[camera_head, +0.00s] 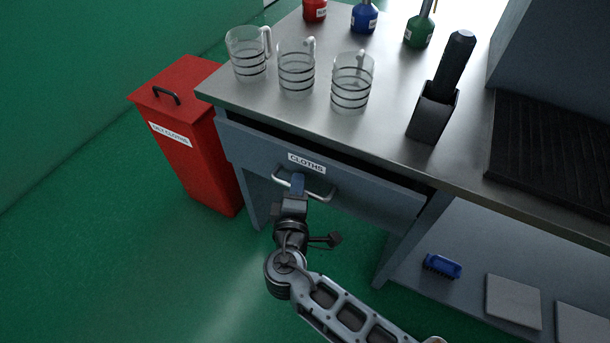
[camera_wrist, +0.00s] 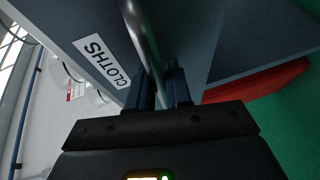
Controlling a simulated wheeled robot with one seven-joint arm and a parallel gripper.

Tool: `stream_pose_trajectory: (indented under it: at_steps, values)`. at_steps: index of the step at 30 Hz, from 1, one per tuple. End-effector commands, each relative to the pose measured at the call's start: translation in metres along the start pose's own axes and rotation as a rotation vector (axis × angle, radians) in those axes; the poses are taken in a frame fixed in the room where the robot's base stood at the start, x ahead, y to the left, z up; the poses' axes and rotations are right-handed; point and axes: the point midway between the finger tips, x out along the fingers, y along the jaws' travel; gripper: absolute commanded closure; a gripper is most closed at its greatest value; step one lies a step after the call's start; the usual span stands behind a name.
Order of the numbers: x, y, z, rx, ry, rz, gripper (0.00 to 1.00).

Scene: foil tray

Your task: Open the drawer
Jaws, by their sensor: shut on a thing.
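The drawer (camera_head: 375,190) is a grey-blue front under the workbench top, with a white label reading CLOTHS (camera_head: 307,163). A dark gap shows along its top edge. Its silver bar handle (camera_head: 318,194) sits below the label. My gripper (camera_head: 297,184) is at the handle and shut on it. In the wrist view, the handle bar (camera_wrist: 143,35) runs between my two blue fingers (camera_wrist: 163,88), and the label (camera_wrist: 103,60) is to the left of it. The inside of the drawer is hidden.
A red bin (camera_head: 190,130) stands left of the bench. Glass jugs (camera_head: 296,68), a black holder (camera_head: 432,112) and coloured bottles (camera_head: 364,16) stand on the bench top (camera_head: 390,140). A blue brush (camera_head: 442,266) lies on the lower shelf. Green floor in front is clear.

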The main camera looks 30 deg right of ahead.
Motion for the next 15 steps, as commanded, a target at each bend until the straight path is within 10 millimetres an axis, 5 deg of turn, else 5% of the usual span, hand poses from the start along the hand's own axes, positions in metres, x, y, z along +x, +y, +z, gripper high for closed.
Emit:
stream_pose_trajectory:
  at_steps: [15]
  values:
    - [-0.126,-0.031,-0.052,-0.001,0.003,-0.001,1.0]
